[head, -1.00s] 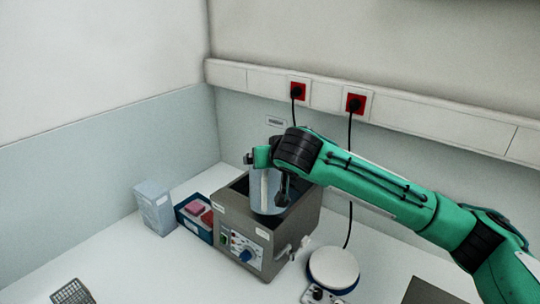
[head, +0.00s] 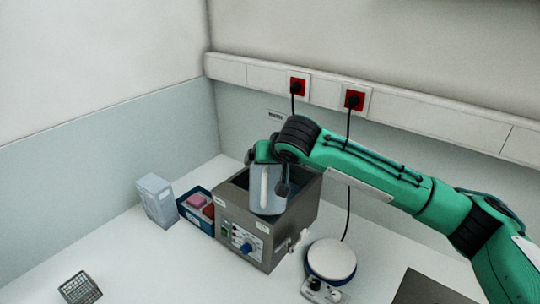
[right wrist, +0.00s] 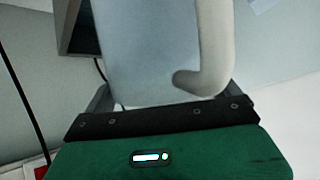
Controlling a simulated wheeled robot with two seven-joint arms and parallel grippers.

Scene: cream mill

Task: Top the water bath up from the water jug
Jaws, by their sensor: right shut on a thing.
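The water bath (head: 286,240) is a grey box with an open top and a control panel with a blue knob on its front. The water jug (head: 277,192) is pale blue with a white handle and shows over the bath's opening, close to upright. My right gripper (head: 268,156) is shut on the jug near its top. In the right wrist view the jug (right wrist: 145,50) fills the middle, with its handle (right wrist: 214,45) at the right. The water level in the bath is mostly hidden by the jug and arm. My left gripper is not in view.
A blue tray (head: 191,223) with pink and red items and a pale box (head: 155,198) stand left of the bath. A round white-topped plate device (head: 331,260) stands right of it. A wire basket (head: 80,288) lies front left. Cables hang from red sockets (head: 354,100).

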